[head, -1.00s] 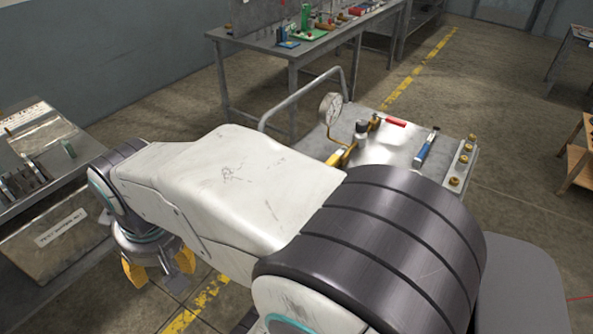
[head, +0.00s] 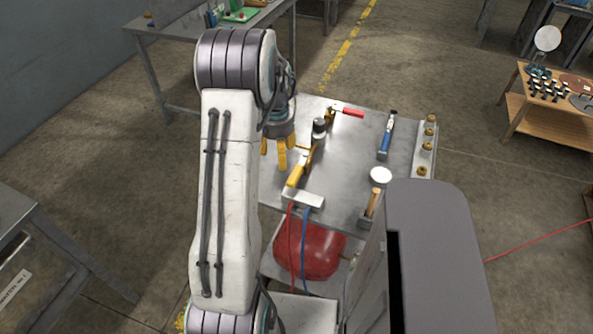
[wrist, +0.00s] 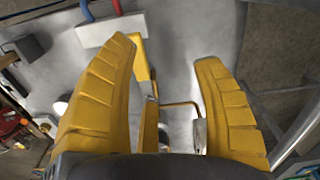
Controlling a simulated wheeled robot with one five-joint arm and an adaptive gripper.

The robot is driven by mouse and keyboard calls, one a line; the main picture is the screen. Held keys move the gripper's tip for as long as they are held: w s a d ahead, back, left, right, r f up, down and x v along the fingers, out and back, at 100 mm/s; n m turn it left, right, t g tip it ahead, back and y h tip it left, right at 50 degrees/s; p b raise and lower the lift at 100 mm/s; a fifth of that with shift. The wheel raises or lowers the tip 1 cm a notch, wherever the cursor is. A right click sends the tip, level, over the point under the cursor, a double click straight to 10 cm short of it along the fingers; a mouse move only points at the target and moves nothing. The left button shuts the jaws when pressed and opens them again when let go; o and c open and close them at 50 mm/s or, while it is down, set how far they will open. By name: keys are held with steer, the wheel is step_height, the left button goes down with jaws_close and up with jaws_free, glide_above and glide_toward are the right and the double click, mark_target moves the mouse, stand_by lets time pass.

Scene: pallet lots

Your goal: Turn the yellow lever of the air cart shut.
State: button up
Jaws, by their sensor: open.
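The air cart (head: 345,180) has a grey metal top with a brass pipe line (head: 313,150). The yellow lever (head: 296,175) lies at the near end of this line, close to a pale block (head: 302,198) with red and blue hoses. My gripper (head: 280,160) points down over the cart's left part, just beyond and left of the lever. In the wrist view my open, empty gripper (wrist: 165,55) has the yellow lever (wrist: 139,58) showing between its fingers, close to the left one, which hides part of it. I cannot tell whether they touch.
A red-handled valve (head: 349,112), a blue-handled tool (head: 385,138) and a strip with brass fittings (head: 427,145) sit on the cart top. A red tank (head: 308,250) is below.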

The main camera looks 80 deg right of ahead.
steer(key=m, duration=0.1)
glide_above(297, 174)
step_height(297, 174, down, 2)
steer(key=shift+w+f, duration=0.1)
step_height(297, 174, down, 6)
steer(key=shift+r+p, duration=0.15)
steer(key=shift+p, duration=0.5)
steer(key=shift+f, duration=0.7)
jaws_close()
